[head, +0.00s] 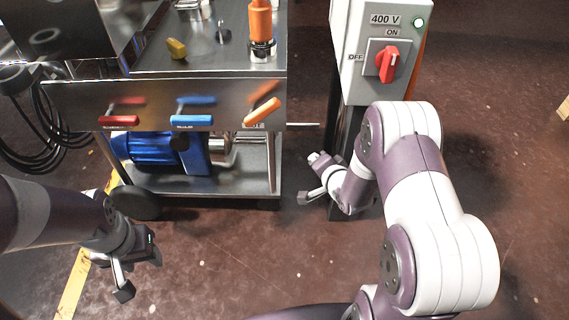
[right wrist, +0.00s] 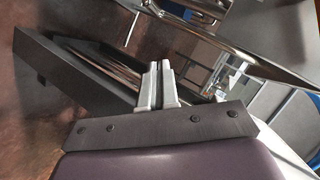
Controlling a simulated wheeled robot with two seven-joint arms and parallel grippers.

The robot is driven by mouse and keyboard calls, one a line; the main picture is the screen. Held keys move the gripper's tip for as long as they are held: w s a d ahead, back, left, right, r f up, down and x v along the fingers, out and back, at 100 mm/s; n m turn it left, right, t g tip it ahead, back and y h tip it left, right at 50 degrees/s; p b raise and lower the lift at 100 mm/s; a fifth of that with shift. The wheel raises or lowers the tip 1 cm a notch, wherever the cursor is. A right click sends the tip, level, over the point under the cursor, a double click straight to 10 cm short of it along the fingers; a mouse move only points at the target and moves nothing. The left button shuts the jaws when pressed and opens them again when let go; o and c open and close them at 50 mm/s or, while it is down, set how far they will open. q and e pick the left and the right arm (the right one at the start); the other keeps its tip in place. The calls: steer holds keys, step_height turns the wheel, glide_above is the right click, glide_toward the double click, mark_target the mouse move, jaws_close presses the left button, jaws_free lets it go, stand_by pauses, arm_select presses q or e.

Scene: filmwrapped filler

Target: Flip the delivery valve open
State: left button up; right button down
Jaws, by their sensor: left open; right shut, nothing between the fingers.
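Three lever handles sit on the steel front panel of the machine in the head view: a red handle (head: 121,120), a blue handle (head: 192,120) and an orange handle (head: 262,111). Their small labels are too small to read, so I cannot tell which is the delivery valve. My left gripper (head: 122,282) is open and empty, low at the left below the machine. My right gripper (head: 305,197) is shut and empty, right of the machine's lower frame and below the handles. The right wrist view shows its two fingertips (right wrist: 158,80) together, touching no handle.
A grey switch box (head: 354,72) with a red rotary knob (head: 387,64) and lit green lamp stands at the right on a dark post. A blue motor (head: 150,149) sits on the machine's lower shelf. Black cables hang at the left. Open floor lies in front.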

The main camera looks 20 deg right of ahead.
step_height(320, 180, down, 5)
steer(key=m+t+y+b, duration=0.1)
steer(key=m+t+b, duration=0.2)
arm_select(q)
step_height(320, 180, down, 10)
steer(key=b, duration=0.2)
steer(key=shift+r+b, duration=0.15)
steer(key=shift+b, duration=0.15)
arm_select(e)
steer(key=s+a+r+m+t+y, duration=0.3)
steer(key=r+m+t+y, duration=0.2)
steer(key=r+m+t, duration=0.2)
steer(key=shift+s+r+m+t+y, duration=0.25)
steer(key=shift+s+m+t+y, duration=0.05)
steer(key=shift+s+y, duration=0.1)
glide_toward(262, 113)
steer(key=w+d, duration=0.4)
arm_select(q)
step_height(262, 113, down, 2)
steer(key=shift+f+b, duration=0.2)
steer(key=shift+b, duration=1.05)
arm_select(e)
steer(key=a+r, duration=0.1)
steer(key=w+a+r, duration=0.1)
steer(key=r, duration=0.1)
steer(key=shift+w+a, duration=0.2)
steer(key=shift+w, duration=0.05)
